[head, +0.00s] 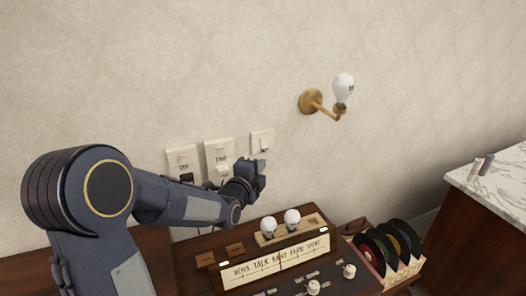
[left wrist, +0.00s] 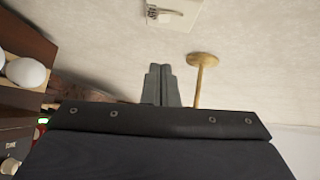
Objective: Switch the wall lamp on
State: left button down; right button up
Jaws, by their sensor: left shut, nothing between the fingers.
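The wall lamp is a brass bracket (head: 311,101) with a white bulb (head: 344,88) at upper right; no glow shows. Its brass mount (left wrist: 203,60) also shows in the left wrist view. Left of it and lower is a small cream switch plate (head: 262,138) with one toggle; it appears at the top of the left wrist view (left wrist: 182,10). My left gripper (head: 263,164) is just below this plate, partly in front of its lower edge. Its fingers (left wrist: 161,84) are together and empty. I cannot tell whether it touches the plate. My right gripper is out of view.
Two larger wall plates (head: 218,150) (head: 182,158) stand to the left, partly behind my arm. Below is a wooden radio (head: 272,271) with knobs, two loose bulbs (head: 292,219) on top. A record crate (head: 402,276) and a marble-topped cabinet (head: 500,172) are right. The wall around the lamp is clear.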

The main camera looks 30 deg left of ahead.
aim_at(264, 143)
pick_arm(q)
jog(key=w+a, duration=0.1)
jog(key=w, duration=0.2)
jog(key=w+a+p, duration=0.1)
jog(key=w, duration=0.1)
jog(key=w+a+f+p, duration=0.1)
jog(key=w, duration=0.2)
jog(key=shift+w+a, duration=0.1)
jog(key=shift+w, duration=0.35)
